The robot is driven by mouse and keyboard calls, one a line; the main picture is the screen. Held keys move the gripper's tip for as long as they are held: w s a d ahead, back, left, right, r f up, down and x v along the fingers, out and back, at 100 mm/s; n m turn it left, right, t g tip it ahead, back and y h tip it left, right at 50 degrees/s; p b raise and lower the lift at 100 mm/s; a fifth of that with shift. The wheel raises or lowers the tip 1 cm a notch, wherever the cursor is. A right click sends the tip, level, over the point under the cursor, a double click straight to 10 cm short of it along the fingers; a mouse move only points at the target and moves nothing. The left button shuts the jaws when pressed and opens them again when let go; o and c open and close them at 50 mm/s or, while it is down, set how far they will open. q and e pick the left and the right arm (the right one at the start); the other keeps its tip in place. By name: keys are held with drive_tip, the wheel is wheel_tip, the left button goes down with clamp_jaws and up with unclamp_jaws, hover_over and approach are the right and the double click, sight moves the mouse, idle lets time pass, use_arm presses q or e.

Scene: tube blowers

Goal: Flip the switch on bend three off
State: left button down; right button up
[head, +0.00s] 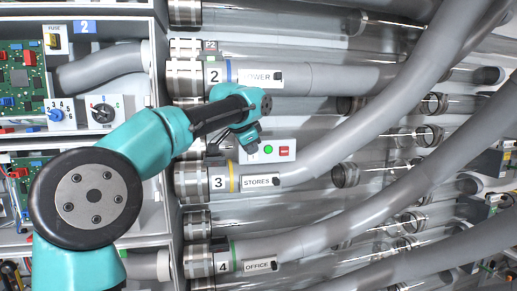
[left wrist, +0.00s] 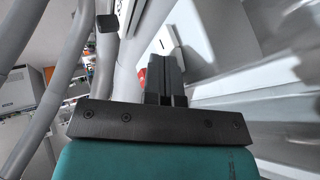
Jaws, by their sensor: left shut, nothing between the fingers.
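Bend three (head: 302,172) is a grey pipe bend marked with a 3 and a yellow band, at the centre of the head view. Its STORES label (head: 257,182) has a small dark switch (head: 277,180) at its right end; its position is too small to tell. My left gripper (head: 251,146) is shut and empty, above and left of that switch, in front of the left end of a button box. In the left wrist view its fingers (left wrist: 165,78) are together, with a bit of red beside them. My right gripper is not in view.
The white button box (head: 268,150) has a green and a red button. Bend two (head: 325,78) with its POWER label lies above, and bend four (head: 320,240) with its OFFICE label below. Large grey hoses cross on the right. An electronics cabinet (head: 160,60) stands at left.

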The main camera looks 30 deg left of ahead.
use_arm(q)
drive_tip(key=shift+w, duration=0.15)
drive_tip(key=shift+r, duration=0.15)
drive_tip(key=shift+r, duration=0.65)
drive_tip(key=d+v, duration=0.1)
drive_tip(key=v, duration=1.1)
drive_tip(key=shift+s+d, duration=0.15)
drive_tip(key=shift+s, duration=0.05)
